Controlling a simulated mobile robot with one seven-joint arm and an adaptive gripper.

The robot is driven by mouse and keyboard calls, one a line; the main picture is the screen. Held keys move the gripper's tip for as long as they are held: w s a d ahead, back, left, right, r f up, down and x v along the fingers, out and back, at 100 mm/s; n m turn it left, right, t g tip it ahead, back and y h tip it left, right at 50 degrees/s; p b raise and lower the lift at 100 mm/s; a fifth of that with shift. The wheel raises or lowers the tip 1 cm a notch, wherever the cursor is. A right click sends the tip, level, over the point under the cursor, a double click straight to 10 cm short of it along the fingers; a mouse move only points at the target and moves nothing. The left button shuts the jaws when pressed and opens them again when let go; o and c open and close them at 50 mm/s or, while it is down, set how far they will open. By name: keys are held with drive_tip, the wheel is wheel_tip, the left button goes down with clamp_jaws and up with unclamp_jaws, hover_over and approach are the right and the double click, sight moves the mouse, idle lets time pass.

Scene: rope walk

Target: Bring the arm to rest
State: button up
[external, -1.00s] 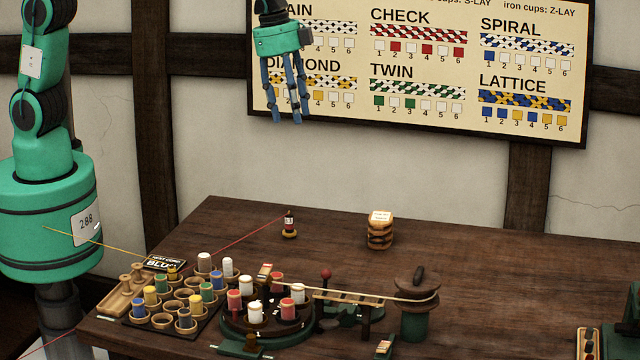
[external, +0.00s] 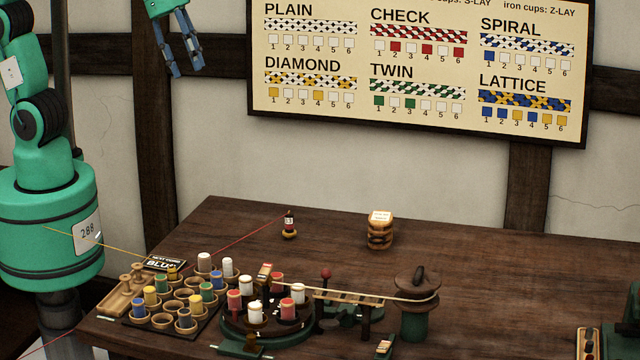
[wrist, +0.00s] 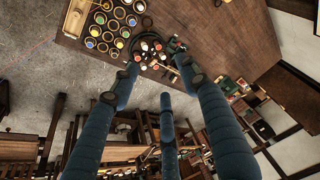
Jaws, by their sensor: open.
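My gripper (external: 183,62) hangs at the top of the external view, high above the table and left of the wall chart. Its blue fingers point down, spread apart and empty. In the wrist view the fingers (wrist: 165,95) also show apart with nothing between them. The wooden table (external: 340,260) lies well below. The upper part of the gripper is cut off by the top edge of the external view.
The table holds a rack of bobbins (external: 172,330), a round braiding stand (external: 290,335), a dark reel (external: 417,285), a small bottle (external: 289,225) and a stacked block (external: 380,232). The chart (external: 420,60) hangs on the wall. Air around my gripper looks clear.

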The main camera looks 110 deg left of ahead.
drive_tip(key=s+f+n+t+b, duration=0.1)
drive_tip(key=s+f, duration=0.3)
drive_tip(key=s, duration=1.2)
drive_tip(key=shift+s+a+f+n+b, duration=0.15)
drive_tip(key=shift+s+a+n+b, duration=0.2)
drive_tip(key=shift+n, duration=0.25)
